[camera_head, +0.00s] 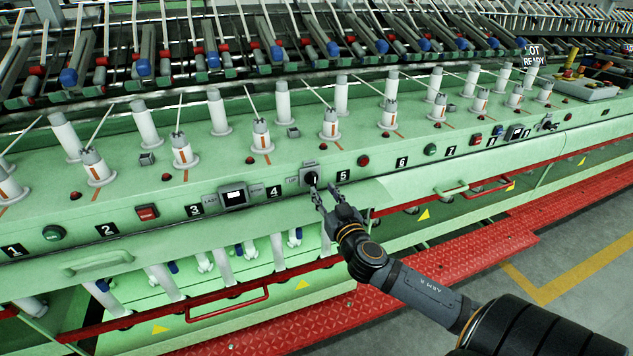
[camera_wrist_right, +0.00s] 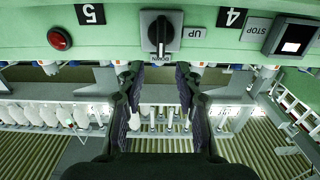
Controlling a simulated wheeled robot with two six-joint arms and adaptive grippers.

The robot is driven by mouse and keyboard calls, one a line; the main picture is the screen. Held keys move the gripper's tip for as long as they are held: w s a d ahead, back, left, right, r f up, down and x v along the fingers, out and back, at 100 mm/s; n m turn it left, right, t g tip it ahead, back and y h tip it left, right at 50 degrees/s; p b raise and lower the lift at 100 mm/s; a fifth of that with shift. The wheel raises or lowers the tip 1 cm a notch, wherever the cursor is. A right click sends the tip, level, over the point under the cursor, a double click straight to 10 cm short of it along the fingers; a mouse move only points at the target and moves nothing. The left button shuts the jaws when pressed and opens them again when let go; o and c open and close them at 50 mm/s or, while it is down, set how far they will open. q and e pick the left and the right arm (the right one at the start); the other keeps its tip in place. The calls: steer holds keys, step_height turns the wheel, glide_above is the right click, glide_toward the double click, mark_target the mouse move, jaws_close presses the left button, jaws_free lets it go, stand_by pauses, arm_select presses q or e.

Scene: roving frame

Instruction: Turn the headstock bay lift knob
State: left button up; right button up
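The lift knob (camera_head: 311,178) is a dark rotary knob on a grey square plate, between the 4 and 5 labels on the green front rail. In the right wrist view the knob (camera_wrist_right: 161,35) carries a pale pointer line, with an UP label to its right and a DOWN label below it. My right gripper (camera_head: 325,190) is just in front of the knob, at its lower right in the head view. In the right wrist view its two fingers (camera_wrist_right: 158,80) are spread, with nothing between them, and their tips are short of the knob. My left gripper is not in view.
A small display (camera_head: 235,196) sits left of the knob, and a red button (camera_head: 363,160) sits right of it. White bobbins stand on the rail above. A red step plate (camera_head: 435,265) runs below, with clear grey floor at the right.

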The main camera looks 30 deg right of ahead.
mark_target(315, 178)
steer(key=p+x, duration=0.1)
steer(key=x, duration=0.4)
steer(key=shift+r, duration=0.15)
steer(key=shift+w, duration=0.55)
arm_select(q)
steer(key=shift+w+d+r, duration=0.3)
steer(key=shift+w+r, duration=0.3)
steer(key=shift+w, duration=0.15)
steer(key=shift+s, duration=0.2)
arm_select(e)
jaws_close()
